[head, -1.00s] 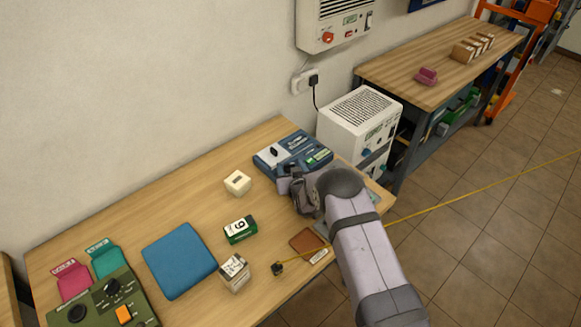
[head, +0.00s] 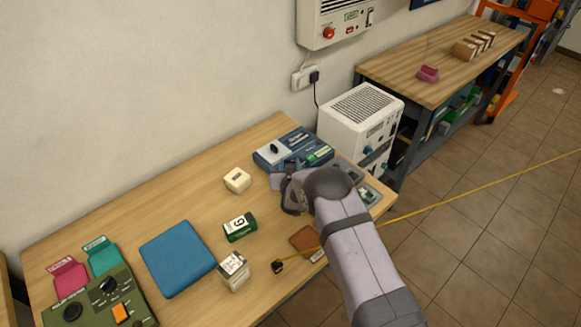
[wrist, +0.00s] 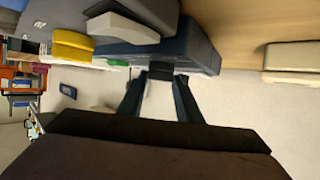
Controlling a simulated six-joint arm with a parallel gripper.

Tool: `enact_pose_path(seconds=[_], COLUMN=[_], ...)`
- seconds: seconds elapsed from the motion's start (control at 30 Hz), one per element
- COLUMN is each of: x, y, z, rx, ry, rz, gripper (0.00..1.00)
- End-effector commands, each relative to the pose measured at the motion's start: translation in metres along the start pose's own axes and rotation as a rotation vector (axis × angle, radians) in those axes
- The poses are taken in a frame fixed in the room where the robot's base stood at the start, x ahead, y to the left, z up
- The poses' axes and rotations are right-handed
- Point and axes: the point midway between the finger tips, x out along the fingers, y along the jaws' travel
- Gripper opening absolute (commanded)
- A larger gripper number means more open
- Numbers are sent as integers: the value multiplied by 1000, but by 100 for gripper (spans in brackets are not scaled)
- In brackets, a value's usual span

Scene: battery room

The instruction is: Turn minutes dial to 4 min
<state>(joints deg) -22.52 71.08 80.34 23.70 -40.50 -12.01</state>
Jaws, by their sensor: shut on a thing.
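A blue and grey device (head: 278,147) sits at the back right of the near table, with a black knob on its top left. Its blue body also shows in the wrist view (wrist: 200,50), upside down. My gripper (head: 282,181) is at the device's front edge in the head view. In the wrist view its two dark fingers (wrist: 159,85) close in on a small dark piece (wrist: 160,69), apparently a dial, against the blue body. No minutes marking or pointer can be read, and my wrist hides part of the device's front in the head view.
A cream block (head: 237,180), a green-and-white number box (head: 240,227), a white box (head: 233,271) and a blue pad (head: 178,257) lie left of my arm. A green control panel (head: 92,297) is front left. A white ventilated unit (head: 362,118) stands behind right.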

Motion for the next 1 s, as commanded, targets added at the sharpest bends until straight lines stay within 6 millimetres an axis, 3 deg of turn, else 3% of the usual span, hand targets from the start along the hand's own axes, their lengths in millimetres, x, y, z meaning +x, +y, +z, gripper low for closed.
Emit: enact_pose_path(seconds=[1.0], x=[6], y=[-15], z=[2], rx=[222], ry=[4], rz=[526], gripper=[9])
